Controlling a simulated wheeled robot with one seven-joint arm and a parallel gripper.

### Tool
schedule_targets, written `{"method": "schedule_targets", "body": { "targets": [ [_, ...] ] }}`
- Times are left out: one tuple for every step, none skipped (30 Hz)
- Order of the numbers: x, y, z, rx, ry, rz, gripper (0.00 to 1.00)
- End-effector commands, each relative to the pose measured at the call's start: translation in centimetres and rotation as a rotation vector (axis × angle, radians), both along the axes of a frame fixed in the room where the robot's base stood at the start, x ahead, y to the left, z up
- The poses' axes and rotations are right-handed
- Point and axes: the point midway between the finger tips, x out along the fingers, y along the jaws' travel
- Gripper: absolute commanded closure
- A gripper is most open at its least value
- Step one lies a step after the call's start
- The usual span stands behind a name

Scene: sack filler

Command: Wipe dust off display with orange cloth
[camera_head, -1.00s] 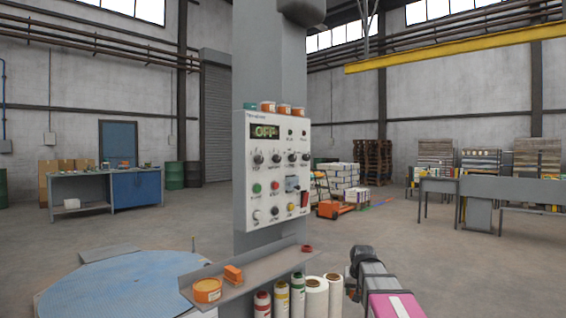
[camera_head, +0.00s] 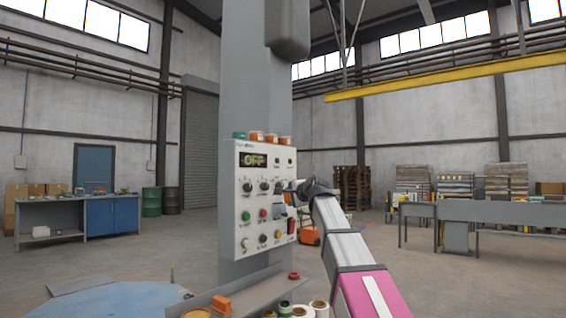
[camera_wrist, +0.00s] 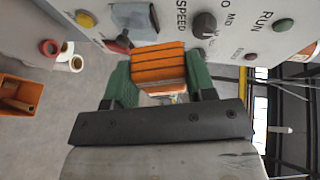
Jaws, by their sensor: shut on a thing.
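The display (camera_head: 254,160) is a dark window reading OFF in green-yellow at the top of a white control panel, in the head view. My gripper (camera_wrist: 158,80) has green fingers and is shut on the folded orange cloth (camera_wrist: 158,62), which has dark lines across it, in the wrist view. In the head view my gripper (camera_head: 290,186) is small, at the panel's right edge, lower and to the right of the display. The display does not show in the wrist view. Dust on it is too small to tell.
The panel (camera_head: 246,232) carries several knobs, coloured buttons and a red switch close to my gripper. Small tins (camera_head: 256,137) stand on its top. A shelf (camera_head: 262,294) below holds an orange block (camera_head: 221,304), tins and rolls. Open floor lies to the left.

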Motion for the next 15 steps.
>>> {"method": "schedule_targets", "body": {
  "targets": [
    [0.0, 0.8, 2.7, 0.038, -0.035, -0.005, 0.69],
    [-0.2, 1.1, 4.1, 0.059, -0.051, -0.008, 0.69],
    [-0.4, 1.5, 5.8, 0.086, -0.073, -0.011, 0.69],
    [-0.6, 1.8, 7.0, 0.104, -0.086, -0.013, 0.69],
    [-0.7, 2.0, 8.2, 0.121, -0.100, -0.012, 0.69],
    [-1.0, 2.3, 9.5, 0.140, -0.114, -0.013, 0.69],
    [-1.1, 2.5, 10.4, 0.153, -0.123, -0.011, 0.69],
    [-1.3, 2.7, 11.2, 0.163, -0.132, -0.010, 0.69],
    [-1.5, 2.8, 12.1, 0.174, -0.141, -0.007, 0.69],
    [-1.6, 3.0, 12.7, 0.182, -0.147, -0.007, 0.69],
    [-1.7, 3.1, 13.1, 0.188, -0.150, -0.005, 0.69],
    [-1.9, 3.2, 13.6, 0.195, -0.154, -0.003, 0.69],
    [-1.9, 3.2, 13.9, 0.199, -0.157, -0.002, 0.69],
    [-2.0, 3.3, 14.1, 0.202, -0.159, -0.001, 0.69],
    [-2.0, 3.3, 14.3, 0.203, -0.161, -0.001, 0.69]
  ]
}}
